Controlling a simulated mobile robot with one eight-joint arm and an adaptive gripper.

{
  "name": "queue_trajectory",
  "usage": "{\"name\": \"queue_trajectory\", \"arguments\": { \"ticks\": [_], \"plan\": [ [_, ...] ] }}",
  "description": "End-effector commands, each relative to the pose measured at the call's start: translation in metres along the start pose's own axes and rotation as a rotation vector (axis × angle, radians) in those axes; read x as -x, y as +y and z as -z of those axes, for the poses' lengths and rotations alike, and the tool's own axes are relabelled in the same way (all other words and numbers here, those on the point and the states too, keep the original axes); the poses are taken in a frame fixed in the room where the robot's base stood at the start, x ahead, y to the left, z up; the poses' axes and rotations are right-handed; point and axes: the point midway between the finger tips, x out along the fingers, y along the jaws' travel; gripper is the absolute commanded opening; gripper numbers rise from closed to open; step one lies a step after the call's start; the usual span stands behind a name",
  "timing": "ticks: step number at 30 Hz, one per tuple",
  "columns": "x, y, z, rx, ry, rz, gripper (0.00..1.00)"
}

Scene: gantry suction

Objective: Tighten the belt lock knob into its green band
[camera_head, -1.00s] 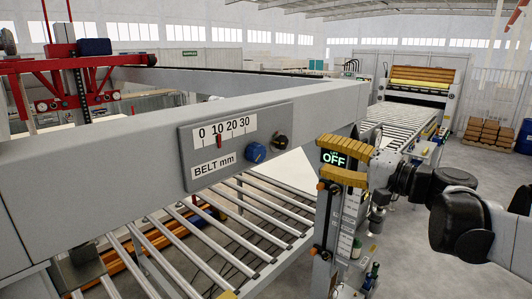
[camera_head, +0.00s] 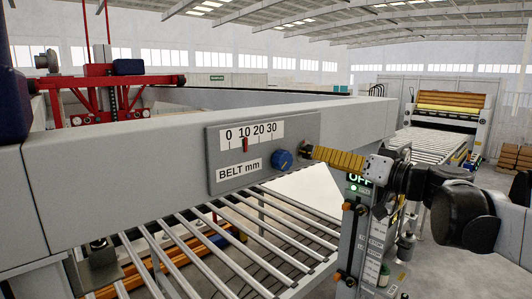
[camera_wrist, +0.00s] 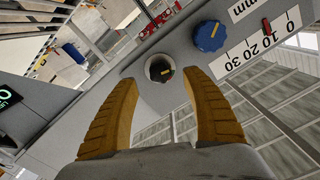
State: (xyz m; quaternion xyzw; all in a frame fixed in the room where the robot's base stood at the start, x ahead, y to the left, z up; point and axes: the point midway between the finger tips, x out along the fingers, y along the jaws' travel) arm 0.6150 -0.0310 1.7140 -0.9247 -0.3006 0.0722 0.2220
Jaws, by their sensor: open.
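The dark lock knob (camera_wrist: 160,68) with a small yellow mark sits in a pale round surround on the grey BELT mm panel (camera_head: 225,160). No green band can be made out around it. My gripper (camera_wrist: 160,78) is open, its two yellow ribbed fingers on either side of the knob in the wrist view; contact cannot be told.
The panel's scale has a red pointer (camera_head: 244,145) near 10. The grey beam (camera_head: 120,180) carries the panel, with roller bars (camera_head: 200,245) below.

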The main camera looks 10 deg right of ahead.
Motion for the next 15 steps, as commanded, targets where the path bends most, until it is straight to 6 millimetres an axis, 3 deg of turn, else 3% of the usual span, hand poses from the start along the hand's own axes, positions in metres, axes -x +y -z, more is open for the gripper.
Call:
{"name": "queue_trajectory", "arguments": {
  "ticks": [6,15],
  "plan": [
    [-0.038,-0.001,0.001,-0.001,-0.001,0.002,0.57],
    [-0.051,0.0,0.0,-0.002,0.0,0.0,0.57]
  ]
}}
